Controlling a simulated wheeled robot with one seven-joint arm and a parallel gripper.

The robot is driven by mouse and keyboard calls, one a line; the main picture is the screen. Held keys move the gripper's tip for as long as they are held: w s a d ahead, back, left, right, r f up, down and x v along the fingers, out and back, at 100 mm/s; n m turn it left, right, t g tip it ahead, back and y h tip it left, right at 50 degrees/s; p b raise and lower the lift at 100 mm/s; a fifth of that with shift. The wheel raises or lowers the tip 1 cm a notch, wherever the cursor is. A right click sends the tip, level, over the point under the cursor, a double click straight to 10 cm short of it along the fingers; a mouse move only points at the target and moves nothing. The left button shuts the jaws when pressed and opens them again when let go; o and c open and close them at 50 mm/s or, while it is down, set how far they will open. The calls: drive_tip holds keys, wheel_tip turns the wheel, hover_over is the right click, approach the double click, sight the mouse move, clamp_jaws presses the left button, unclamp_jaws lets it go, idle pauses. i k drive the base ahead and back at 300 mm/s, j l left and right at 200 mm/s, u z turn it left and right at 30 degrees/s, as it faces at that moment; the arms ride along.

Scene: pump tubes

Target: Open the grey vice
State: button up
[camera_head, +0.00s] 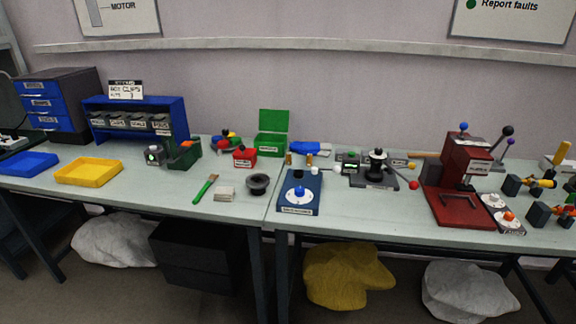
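I cannot tell for sure which thing is the grey vice. A dark grey fixture (374,182) with an upright post, a black top knob and a lever ending in a red ball stands at the middle right of the bench. A light grey piece (551,163) with a yellow handle stands at the right edge, partly cut off. Two dark blocks (511,185) (538,214) with orange and yellow parts stand at the right front. Whether any jaws are open or shut is too small to see. My gripper is not in view.
A red press (467,162) stands at the right, near two small plates with knobs. A blue box (299,197) with a blue knob sits at the front middle. A yellow tray (88,182), blue tray (28,164) and blue rack (179,108) are at the left.

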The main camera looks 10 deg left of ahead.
sight(511, 142)
drive_tip(key=i+l, duration=0.1)
drive_tip(key=l, duration=1.5)
drive_tip(key=i+l, duration=0.15)
drive_tip(key=l, duration=0.65)
